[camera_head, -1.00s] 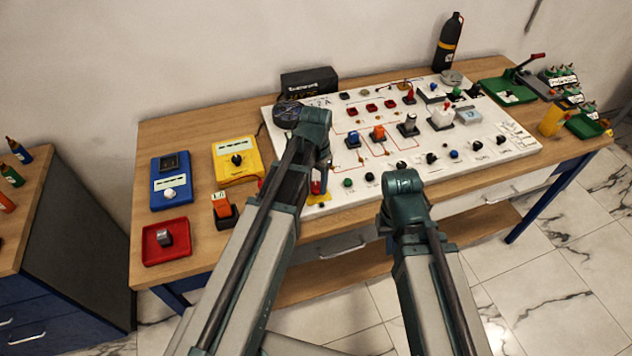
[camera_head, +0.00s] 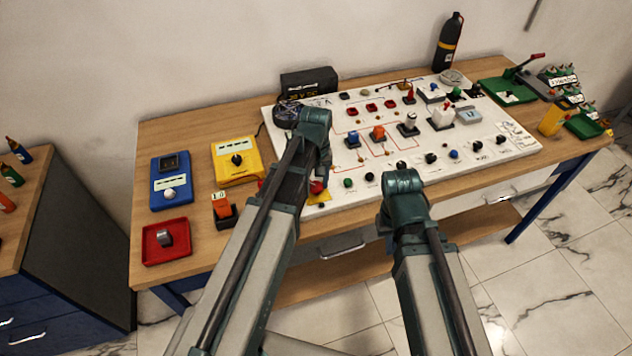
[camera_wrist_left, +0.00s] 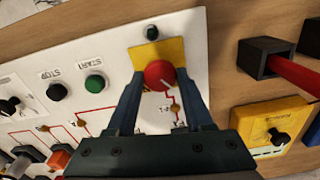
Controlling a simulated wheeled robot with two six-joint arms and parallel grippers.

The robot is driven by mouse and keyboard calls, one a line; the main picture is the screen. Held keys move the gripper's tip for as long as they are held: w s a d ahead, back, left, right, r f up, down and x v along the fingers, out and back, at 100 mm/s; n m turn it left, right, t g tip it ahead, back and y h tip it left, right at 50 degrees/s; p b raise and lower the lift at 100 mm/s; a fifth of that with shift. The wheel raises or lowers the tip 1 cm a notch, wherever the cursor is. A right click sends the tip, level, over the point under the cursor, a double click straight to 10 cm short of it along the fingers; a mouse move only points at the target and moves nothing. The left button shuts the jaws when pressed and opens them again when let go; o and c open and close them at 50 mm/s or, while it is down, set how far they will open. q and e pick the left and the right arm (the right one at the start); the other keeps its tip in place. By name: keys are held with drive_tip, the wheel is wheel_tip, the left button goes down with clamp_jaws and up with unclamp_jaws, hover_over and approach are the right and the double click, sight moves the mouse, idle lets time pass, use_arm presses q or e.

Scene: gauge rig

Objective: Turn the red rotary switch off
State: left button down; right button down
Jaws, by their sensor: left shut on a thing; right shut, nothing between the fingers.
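The red rotary switch (camera_wrist_left: 158,74) is a round red knob on a yellow plate (camera_wrist_left: 140,56) at the white panel's edge, in the left wrist view. It also shows in the head view as a small red patch (camera_head: 316,187), partly hidden by my left arm. My left gripper (camera_wrist_left: 160,82) is shut on the red knob, with one finger at each side of it. In the head view the gripper (camera_head: 321,176) points down at the panel's front left. My right forearm is in the head view, but its gripper is hidden.
The white panel (camera_head: 478,165) carries several switches and buttons. A green button (camera_wrist_left: 94,84) and a black one (camera_wrist_left: 56,91) sit near the knob. An orange-red rocker (camera_head: 221,205), a yellow box (camera_head: 234,172) and a red box (camera_head: 150,252) stand left of the panel.

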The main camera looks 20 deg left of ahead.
sight(316, 185)
use_arm(q)
drive_tip(key=shift+n, duration=0.6)
drive_tip(key=shift+c, duration=1.4)
unclamp_jaws()
wheel_tip(316, 185, up, 14)
drive_tip(key=p, duration=1.3)
drive_tip(key=shift+p, duration=0.4)
drive_tip(key=shift+f, duration=0.15)
